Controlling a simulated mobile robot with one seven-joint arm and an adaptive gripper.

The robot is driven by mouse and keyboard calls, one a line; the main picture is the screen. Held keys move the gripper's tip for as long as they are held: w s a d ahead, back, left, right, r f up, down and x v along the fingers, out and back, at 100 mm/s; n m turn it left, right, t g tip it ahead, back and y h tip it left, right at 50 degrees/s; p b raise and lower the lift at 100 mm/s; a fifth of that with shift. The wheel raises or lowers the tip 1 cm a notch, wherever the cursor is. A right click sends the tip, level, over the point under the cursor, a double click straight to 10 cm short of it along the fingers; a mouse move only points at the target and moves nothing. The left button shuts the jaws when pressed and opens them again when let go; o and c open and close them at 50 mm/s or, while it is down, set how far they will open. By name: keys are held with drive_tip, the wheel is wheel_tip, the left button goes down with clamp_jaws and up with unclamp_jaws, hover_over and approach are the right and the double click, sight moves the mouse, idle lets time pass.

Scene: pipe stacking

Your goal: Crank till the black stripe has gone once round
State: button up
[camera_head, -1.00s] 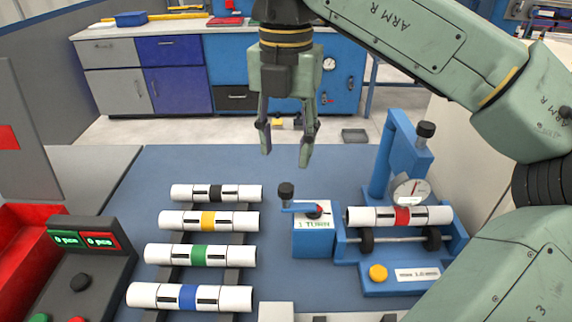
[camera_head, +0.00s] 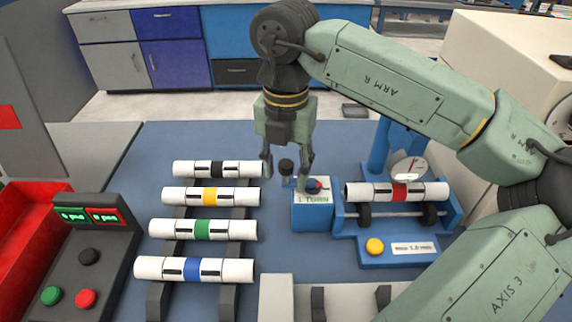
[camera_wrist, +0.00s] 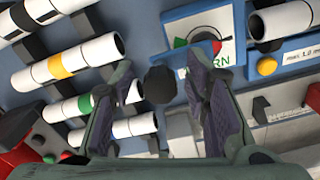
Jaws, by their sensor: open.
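The crank box (camera_head: 313,212), blue with a "1 TURN" label, stands in the middle of the bench. Its black crank knob (camera_head: 286,167) points left and stands between the fingers of my gripper (camera_head: 287,170), which is open around it. In the wrist view the knob (camera_wrist: 160,85) lies between the open fingertips, with no clear contact. The pipe with the red band (camera_head: 399,192) rests on the rollers of the blue test stand (camera_head: 450,215), under a dial gauge (camera_head: 408,167). A black stripe shows on this pipe beside the red band.
A rack (camera_head: 227,294) at the left holds several white pipes with black, yellow, green and blue bands. A button panel (camera_head: 92,262) and a red bin (camera_head: 30,235) stand farther left. A yellow button (camera_head: 375,246) is on the stand's front.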

drive_tip(key=shift+c, duration=0.2)
clamp_jaws()
idle(0.3)
